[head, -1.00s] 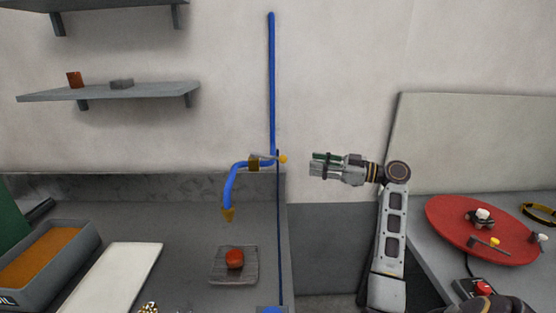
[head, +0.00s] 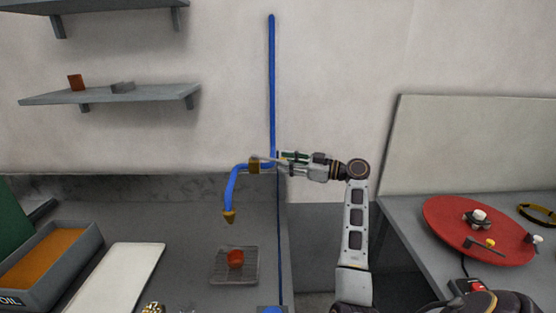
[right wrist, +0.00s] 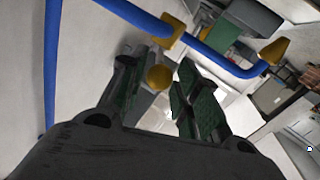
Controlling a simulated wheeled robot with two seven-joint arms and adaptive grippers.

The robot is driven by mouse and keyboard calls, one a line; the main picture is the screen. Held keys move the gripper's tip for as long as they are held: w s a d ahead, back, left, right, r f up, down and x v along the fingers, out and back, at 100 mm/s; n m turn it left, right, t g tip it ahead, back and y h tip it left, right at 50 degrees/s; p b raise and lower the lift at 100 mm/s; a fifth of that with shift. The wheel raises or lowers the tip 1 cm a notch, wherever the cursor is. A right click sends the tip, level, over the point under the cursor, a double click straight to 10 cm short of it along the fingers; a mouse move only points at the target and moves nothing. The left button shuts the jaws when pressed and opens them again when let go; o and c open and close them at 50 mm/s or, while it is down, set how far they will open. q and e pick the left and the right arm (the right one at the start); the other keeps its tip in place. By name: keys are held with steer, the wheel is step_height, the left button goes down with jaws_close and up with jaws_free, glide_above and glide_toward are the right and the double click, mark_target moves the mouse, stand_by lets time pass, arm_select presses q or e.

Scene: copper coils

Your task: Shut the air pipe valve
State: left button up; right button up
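The blue air pipe (head: 272,90) runs down the wall and bends left into a hose with a brass nozzle (head: 229,216). The brass valve body (head: 254,165) sits on the bend; it also shows in the right wrist view (right wrist: 172,30). Its lever ends in a yellow ball knob (right wrist: 159,77). My right gripper (head: 282,158) is at the pipe, just right of the valve, and hides the knob in the head view. In the right wrist view its green-padded fingers (right wrist: 157,88) are apart with the knob between them. I cannot tell whether either finger touches it.
Below the nozzle, a red piece (head: 235,259) lies on a grey grid plate (head: 220,277). An oil tray (head: 82,250) and white board (head: 115,275) are at left. A red disc (head: 450,220) with small parts is on the right table. Wall shelves (head: 150,96) are upper left.

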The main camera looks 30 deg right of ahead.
mark_target(269, 159)
steer(key=x, duration=0.2)
steer(key=shift+w+a, duration=0.25)
steer(key=shift+w+a+p, duration=0.2)
steer(key=shift+w+p, duration=0.05)
steer(key=shift+p, duration=0.05)
arm_select(q)
steer(key=shift+d+r, duration=0.2)
steer(key=shift+d, duration=0.35)
steer(key=shift+d+r, duration=0.2)
steer(key=shift+d, duration=0.35)
arm_select(e)
steer(key=c, duration=0.6)
jaws_close()
arm_select(q)
steer(key=shift+a+f, duration=0.1)
steer(key=shift+a, duration=0.85)
arm_select(e)
steer(key=shift+a, duration=0.1)
